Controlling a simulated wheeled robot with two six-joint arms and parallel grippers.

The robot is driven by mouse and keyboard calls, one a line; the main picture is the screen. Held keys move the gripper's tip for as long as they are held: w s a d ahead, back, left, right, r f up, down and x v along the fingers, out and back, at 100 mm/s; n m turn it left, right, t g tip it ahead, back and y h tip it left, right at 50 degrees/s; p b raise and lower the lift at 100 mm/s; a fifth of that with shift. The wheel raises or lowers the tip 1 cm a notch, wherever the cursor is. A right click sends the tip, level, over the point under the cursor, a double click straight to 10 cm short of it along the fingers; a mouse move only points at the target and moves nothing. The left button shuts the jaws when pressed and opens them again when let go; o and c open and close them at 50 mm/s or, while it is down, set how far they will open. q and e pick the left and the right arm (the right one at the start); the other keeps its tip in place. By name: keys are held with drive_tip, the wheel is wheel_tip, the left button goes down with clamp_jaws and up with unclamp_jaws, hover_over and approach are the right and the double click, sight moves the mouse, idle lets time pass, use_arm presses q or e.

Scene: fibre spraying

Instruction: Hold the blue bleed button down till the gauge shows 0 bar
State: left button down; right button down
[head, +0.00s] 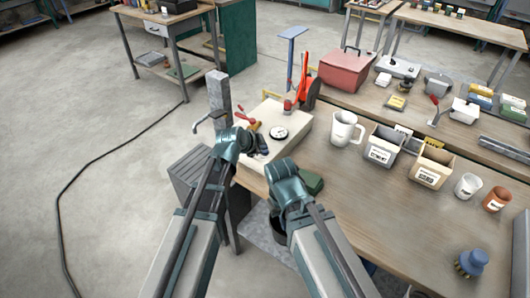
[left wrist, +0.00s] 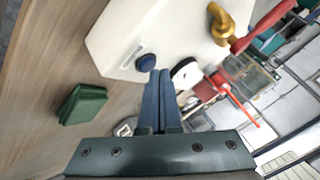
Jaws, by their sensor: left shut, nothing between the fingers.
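The cream box (head: 297,118) stands on the bench's left end, with a round gauge (head: 279,133) on top. The gauge shows edge-on in the left wrist view (left wrist: 186,73); I cannot read its pointer in either view. The blue bleed button (left wrist: 146,62) sits on the box's face beside a small label. My left gripper (left wrist: 157,73) is shut and empty, its fingertips right at the button; I cannot tell whether they touch or press it. In the head view my left gripper (head: 262,150) is at the box's near side. My right gripper's fingers are hidden behind its arm.
A brass fitting (left wrist: 222,24) and a red lever (left wrist: 262,25) rise from the box. A green block (left wrist: 82,103) lies on the bench beside it. The bench front (head: 400,215) is mostly clear.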

use_arm(q)
drive_tip(key=shift+f+b, duration=0.4)
drive_tip(key=shift+f, duration=0.05)
idle(0.6)
drive_tip(key=shift+r, duration=0.15)
idle(2.3)
drive_tip(key=shift+r+p, duration=0.75)
drive_tip(key=shift+p, duration=0.15)
wheel_tip(320, 180, up, 5)
drive_tip(key=p, duration=0.5)
